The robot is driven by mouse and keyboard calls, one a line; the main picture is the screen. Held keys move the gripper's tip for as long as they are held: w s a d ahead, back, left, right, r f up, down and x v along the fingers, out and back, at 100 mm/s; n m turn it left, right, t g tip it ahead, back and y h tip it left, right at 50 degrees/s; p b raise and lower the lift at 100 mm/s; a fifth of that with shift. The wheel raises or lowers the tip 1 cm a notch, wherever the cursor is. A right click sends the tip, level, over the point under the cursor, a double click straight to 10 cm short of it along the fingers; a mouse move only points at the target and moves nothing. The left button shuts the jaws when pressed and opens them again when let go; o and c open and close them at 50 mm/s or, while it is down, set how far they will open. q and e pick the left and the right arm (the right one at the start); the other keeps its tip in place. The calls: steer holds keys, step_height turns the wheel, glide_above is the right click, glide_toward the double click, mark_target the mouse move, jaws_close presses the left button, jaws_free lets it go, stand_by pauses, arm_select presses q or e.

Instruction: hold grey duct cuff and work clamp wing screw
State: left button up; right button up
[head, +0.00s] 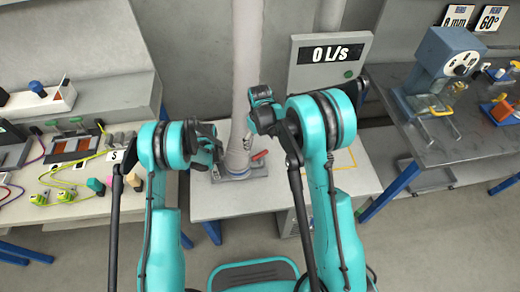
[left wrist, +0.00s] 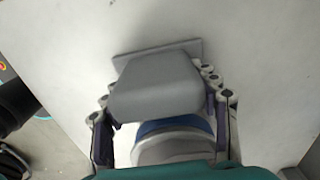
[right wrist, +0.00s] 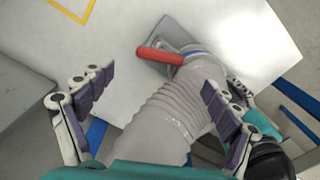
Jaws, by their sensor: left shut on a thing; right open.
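A pale ribbed duct (head: 243,70) stands upright on the middle table and ends at a grey base plate (head: 258,170). The right wrist view shows the duct (right wrist: 165,115), a blue ring near its end and the red wing screw (right wrist: 160,55). The screw also shows in the head view (head: 259,155). My left gripper (head: 215,150) is at the duct's foot, shut on the smooth grey duct cuff (left wrist: 155,88), with fingers on both its sides. My right gripper (right wrist: 155,92) is open above the screw, with the duct passing between and below its fingers, and holds nothing.
A display panel (head: 332,62) reading 0 L/s stands behind the table. A left bench (head: 60,205) carries cables and small connectors. A right bench (head: 440,140) holds a blue-grey machine (head: 440,65).

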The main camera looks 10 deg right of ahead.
step_height(320, 180, up, 5)
steer(key=shift+f, duration=0.1)
arm_select(q)
steer(key=o, duration=1.5)
steer(key=shift+c, duration=0.2)
step_height(320, 180, up, 12)
